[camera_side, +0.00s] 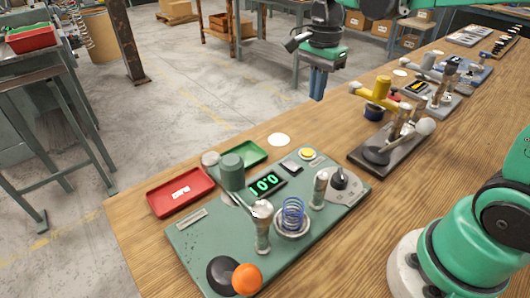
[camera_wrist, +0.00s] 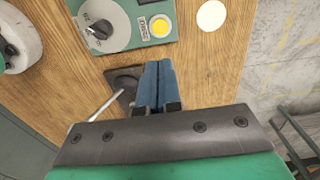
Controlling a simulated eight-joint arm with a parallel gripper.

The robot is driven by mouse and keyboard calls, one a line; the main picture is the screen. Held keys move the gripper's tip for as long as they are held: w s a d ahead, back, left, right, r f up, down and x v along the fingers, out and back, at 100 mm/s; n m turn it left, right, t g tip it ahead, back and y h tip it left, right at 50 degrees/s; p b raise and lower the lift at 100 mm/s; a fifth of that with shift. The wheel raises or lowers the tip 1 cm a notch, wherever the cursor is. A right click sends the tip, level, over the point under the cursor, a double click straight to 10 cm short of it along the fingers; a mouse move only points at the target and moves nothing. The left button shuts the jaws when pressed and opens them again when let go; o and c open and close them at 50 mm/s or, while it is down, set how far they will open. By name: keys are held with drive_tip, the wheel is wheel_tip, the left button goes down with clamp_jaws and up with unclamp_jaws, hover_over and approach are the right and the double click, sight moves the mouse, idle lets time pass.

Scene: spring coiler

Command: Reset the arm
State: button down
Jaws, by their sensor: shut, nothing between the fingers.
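My gripper (camera_side: 318,84) hangs in the air beyond the far edge of the wooden bench, fingers pointing down, in the side view. In the wrist view its blue fingers (camera_wrist: 157,84) are together with nothing between them. The spring coiler panel (camera_side: 225,258) is a green plate on the bench, left of and nearer than my gripper. It carries a blue coiled spring (camera_side: 292,214), an orange ball knob (camera_side: 247,279), a green-lit display (camera_side: 266,184), a yellow button (camera_side: 307,154) and a rotary dial (camera_side: 340,181). The yellow button (camera_wrist: 160,26) and dial (camera_wrist: 98,30) also show in the wrist view.
A red tray (camera_side: 181,192) and a green tray (camera_side: 240,155) lie left of and behind the panel. A dark-based station with a yellow handle (camera_side: 374,96) stands to the right, with more stations beyond. A pale disc (camera_side: 279,140) lies on bare wood near the far edge.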

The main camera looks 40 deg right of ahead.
idle(0.4)
drive_tip(key=s+a+f+n+t, duration=0.1)
drive_tip(key=s+a+n+t, duration=0.4)
drive_tip(key=n, duration=1.3)
drive_tip(key=shift+s+a+f+t, duration=0.15)
drive_tip(key=shift+s+f+t, duration=0.35)
drive_tip(key=shift+t, duration=0.6)
